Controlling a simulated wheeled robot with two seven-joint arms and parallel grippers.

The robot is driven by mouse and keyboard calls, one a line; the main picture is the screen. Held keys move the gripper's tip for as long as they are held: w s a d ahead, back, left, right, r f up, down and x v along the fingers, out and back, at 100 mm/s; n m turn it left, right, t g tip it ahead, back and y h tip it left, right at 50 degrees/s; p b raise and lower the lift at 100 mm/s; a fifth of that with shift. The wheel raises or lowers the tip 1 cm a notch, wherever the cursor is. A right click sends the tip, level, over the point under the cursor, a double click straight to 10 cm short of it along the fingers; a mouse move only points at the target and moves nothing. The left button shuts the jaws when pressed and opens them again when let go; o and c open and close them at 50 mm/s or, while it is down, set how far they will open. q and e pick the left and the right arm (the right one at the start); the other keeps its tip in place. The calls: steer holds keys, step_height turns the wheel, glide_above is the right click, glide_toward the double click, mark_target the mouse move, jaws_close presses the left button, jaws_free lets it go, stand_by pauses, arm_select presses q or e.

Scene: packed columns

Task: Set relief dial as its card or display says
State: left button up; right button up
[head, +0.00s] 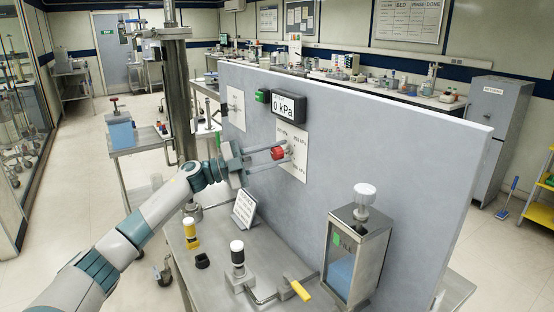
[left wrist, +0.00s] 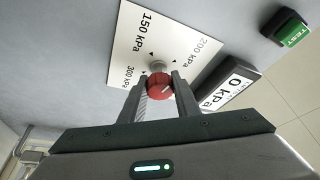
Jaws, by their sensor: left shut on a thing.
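The relief dial (head: 277,153) is a red knob on a white plate (head: 293,168) on the grey panel. The knob (left wrist: 160,87) also shows in the left wrist view, with a pale line on it slanting up and right. Labels around it there read 150 kPa, 200 kPa and 300 kPa. My left gripper (head: 276,153) is shut on the knob, one finger on each side. The display (head: 288,107) above reads 0 kPa. A card (head: 244,208) leans at the panel's foot; its text is too small to read. My right gripper is not in view.
A green button (head: 262,96) is beside the display. A second white plate (head: 236,108) is further left.

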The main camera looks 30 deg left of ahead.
arm_select(q)
steer(key=m+g, duration=0.1)
steer(key=m, duration=0.3)
steer(key=shift+b, duration=0.3)
steer(key=shift+m+g+y, duration=0.4)
steer(key=shift+m+g, duration=0.1)
steer(key=shift+m, duration=0.5)
steer(key=o, duration=1)
steer(key=shift+o, duration=0.2)
steer(key=shift+s+a, duration=0.1)
